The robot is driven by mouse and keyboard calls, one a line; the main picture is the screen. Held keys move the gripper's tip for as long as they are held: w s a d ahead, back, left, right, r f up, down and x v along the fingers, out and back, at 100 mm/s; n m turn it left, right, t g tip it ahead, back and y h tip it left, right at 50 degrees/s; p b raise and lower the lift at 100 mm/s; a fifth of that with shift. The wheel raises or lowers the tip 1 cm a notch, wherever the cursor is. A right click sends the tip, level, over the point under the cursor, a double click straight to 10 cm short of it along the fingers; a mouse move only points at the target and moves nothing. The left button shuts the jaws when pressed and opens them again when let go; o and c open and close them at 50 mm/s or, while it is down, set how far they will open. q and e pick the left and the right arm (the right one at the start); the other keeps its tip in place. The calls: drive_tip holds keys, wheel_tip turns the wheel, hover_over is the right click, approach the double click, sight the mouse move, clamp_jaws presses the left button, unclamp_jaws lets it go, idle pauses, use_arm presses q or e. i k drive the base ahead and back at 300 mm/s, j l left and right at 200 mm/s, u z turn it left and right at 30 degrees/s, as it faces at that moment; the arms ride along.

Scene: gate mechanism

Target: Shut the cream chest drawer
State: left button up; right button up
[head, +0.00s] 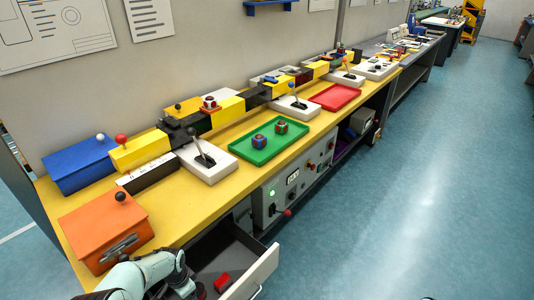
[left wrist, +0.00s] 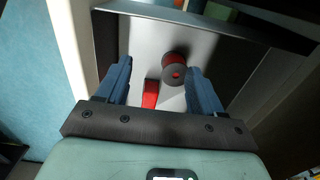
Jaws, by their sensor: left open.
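The cream chest drawer (head: 262,276) is pulled open below the bench at the bottom of the head view. Its cream front panel also shows as a pale strip at the left of the left wrist view (left wrist: 66,45). Inside the drawer are a red block (head: 222,281), also in the wrist view (left wrist: 151,93), and a dark and red round spool (left wrist: 176,70). My left gripper (left wrist: 160,68) is open, its two blue fingers apart over the drawer interior, with nothing held between them. In the head view its arm comes in at the bottom left. My right gripper is not in view.
The yellow bench top (head: 185,212) runs above the drawer. An orange box (head: 100,232) stands at its near end. A grey control box (head: 297,178) with a red-knobbed lever sits under the bench, right of the drawer. The blue floor (head: 400,210) to the right is clear.

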sight(226, 248)
drive_tip(key=k+j, duration=0.8)
drive_tip(key=j, duration=0.2)
